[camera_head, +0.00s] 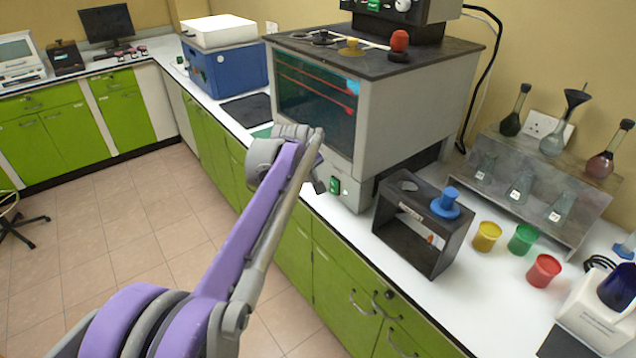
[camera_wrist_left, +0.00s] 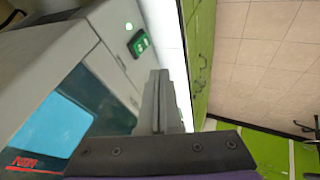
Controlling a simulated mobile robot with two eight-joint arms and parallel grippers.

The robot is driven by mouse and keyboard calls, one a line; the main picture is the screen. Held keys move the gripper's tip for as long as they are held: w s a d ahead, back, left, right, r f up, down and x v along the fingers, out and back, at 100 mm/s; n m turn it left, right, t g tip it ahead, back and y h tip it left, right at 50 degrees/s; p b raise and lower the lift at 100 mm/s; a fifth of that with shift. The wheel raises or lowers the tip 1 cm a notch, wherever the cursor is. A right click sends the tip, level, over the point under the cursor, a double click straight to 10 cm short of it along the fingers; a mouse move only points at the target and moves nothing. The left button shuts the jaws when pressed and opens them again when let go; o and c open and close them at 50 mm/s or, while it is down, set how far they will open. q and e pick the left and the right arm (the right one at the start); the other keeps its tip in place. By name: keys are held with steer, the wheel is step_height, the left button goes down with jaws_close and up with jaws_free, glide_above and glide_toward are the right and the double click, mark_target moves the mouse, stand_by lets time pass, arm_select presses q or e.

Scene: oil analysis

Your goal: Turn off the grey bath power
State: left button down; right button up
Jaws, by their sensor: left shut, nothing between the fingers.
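The grey bath (camera_head: 385,112) is a large grey box with a dark glass front, standing on the white counter. Its lit green power switch (camera_head: 335,186) is low on the front panel, beside a small pale round light. The switch also shows in the left wrist view (camera_wrist_left: 139,43), ahead of the fingers and a little to their left. My left gripper (camera_head: 319,186) is in front of the lower panel, just left of the switch in the head view. Its fingers (camera_wrist_left: 160,76) are shut and empty, and appear apart from the switch. My right gripper is not in view.
A black stand (camera_head: 415,238) with a blue stopper stands right of the bath. Yellow (camera_head: 487,236), green (camera_head: 523,238) and red (camera_head: 544,270) pots are further right, before a flask rack (camera_head: 545,195). A blue bath (camera_head: 225,70) stands further back. Floor space is free at left.

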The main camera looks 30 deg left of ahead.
mark_target(333, 186)
arm_select(q)
steer(key=shift+s+f+b, duration=0.25)
steer(key=shift+f+b, duration=0.25)
steer(key=shift+b, duration=0.4)
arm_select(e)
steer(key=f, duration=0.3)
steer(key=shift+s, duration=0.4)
arm_select(q)
steer(key=x, duration=0.4)
steer(key=w+d+x, duration=0.1)
steer(key=x, duration=0.7)
steer(key=shift+w+d+r, duration=0.25)
steer(key=shift+d+r, duration=0.05)
steer(key=shift+r, duration=0.1)
steer(key=shift+w+d+f, duration=0.1)
steer(key=shift+w+d, duration=0.05)
steer(key=shift+w, duration=0.15)
